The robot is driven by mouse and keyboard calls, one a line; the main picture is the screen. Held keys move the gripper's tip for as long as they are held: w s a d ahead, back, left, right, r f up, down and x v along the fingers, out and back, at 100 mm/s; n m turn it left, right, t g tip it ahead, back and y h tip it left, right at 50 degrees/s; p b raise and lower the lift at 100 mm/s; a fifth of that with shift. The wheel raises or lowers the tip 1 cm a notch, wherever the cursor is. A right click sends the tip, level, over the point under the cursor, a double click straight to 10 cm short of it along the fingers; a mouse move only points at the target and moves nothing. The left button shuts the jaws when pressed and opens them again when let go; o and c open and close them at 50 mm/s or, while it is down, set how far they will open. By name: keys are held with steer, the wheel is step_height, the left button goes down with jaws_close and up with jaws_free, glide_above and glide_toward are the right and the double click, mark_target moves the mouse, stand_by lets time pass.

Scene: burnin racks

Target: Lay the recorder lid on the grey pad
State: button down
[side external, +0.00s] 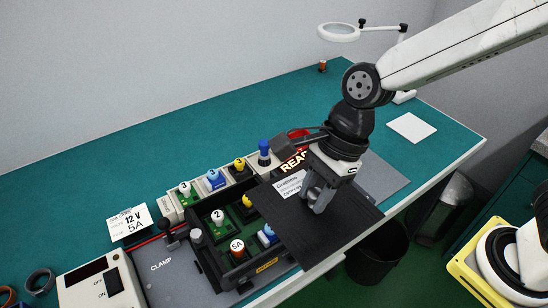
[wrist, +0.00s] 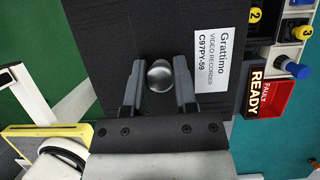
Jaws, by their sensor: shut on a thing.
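The recorder lid (side external: 322,232) is a flat black plate with a white label and a round metal knob. My gripper (side external: 318,195) points down at it and is shut on this knob. In the wrist view, the fingers (wrist: 159,82) stand on either side of the knob, and the lid (wrist: 108,40) fills the middle. The lid covers part of the rack's right end and reaches past the bench's front edge. The grey pad (side external: 386,178) shows behind and right of the lid, which hides part of it. Contact between lid and pad cannot be judged.
The black rack (side external: 205,262) with numbered coloured knobs lies left of the lid. A magnifier (side external: 340,32) and a white square (side external: 411,127) are farther back. A bin (side external: 375,255) stands below the bench edge.

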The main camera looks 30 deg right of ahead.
steer(key=shift+w+d, duration=0.1)
steer(key=shift+w, duration=0.05)
steer(key=shift+w+d+f, duration=0.2)
steer(key=shift+w+d, duration=0.2)
steer(key=shift+w, duration=0.05)
steer(key=w+d+f, duration=0.2)
steer(key=w+d, duration=0.2)
steer(key=d, duration=0.2)
steer(key=w+d+f, duration=0.3)
steer(key=w+d, duration=0.1)
steer(key=d, duration=0.3)
glide_above(360, 177)
steer(key=d, duration=0.2)
step_height(360, 177, down, 5)
steer(key=shift+w+a+f, duration=0.1)
steer(key=shift+a+f, duration=0.05)
steer(key=shift+a, duration=0.1)
steer(key=shift+f, duration=0.1)
steer(key=shift+f, duration=4.55)
steer(key=shift+f, duration=0.25)
